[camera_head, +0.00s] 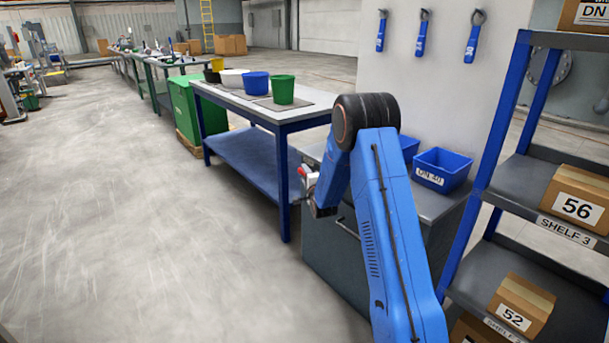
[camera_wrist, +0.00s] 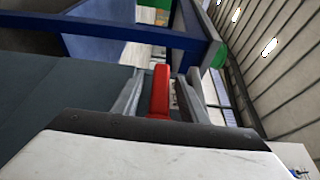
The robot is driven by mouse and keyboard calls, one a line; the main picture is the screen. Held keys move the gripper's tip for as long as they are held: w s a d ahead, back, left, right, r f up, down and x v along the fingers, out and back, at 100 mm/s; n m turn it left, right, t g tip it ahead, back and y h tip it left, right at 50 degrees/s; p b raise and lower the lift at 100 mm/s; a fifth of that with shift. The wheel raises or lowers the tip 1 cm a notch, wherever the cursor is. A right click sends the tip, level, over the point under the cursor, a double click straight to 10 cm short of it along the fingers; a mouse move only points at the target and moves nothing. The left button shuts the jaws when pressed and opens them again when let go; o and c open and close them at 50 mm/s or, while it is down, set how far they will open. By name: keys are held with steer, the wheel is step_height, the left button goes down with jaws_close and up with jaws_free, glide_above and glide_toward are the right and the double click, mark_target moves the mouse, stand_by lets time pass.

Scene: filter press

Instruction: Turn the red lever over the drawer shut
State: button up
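The red lever (camera_wrist: 160,92) stands upright in the middle of the wrist view, between the two grey fingers of my gripper (camera_wrist: 165,88). The fingers look open, one on each side of the lever, with the lever nearer the left one; contact is hard to tell. In the head view a small red spot (camera_head: 302,171) shows at my gripper (camera_head: 307,180), beside the grey drawer cabinet (camera_head: 335,243). My arm hides much of the cabinet front. A drawer handle (camera_head: 347,228) shows below my wrist. The lever's base is hidden in the wrist view.
A blue-framed workbench (camera_head: 245,165) with several tubs stands just left of the cabinet. Blue bins (camera_head: 442,170) sit on the cabinet top. A blue shelf rack (camera_head: 508,120) with boxes stands at the right. The floor (camera_head: 130,220) at the left is free.

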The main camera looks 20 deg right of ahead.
steer(key=shift+w, duration=0.4)
jaws_close()
steer(key=shift+f+n+g, duration=0.3)
steer(key=shift+f+g, duration=0.15)
steer(key=shift+g, duration=0.25)
jaws_free()
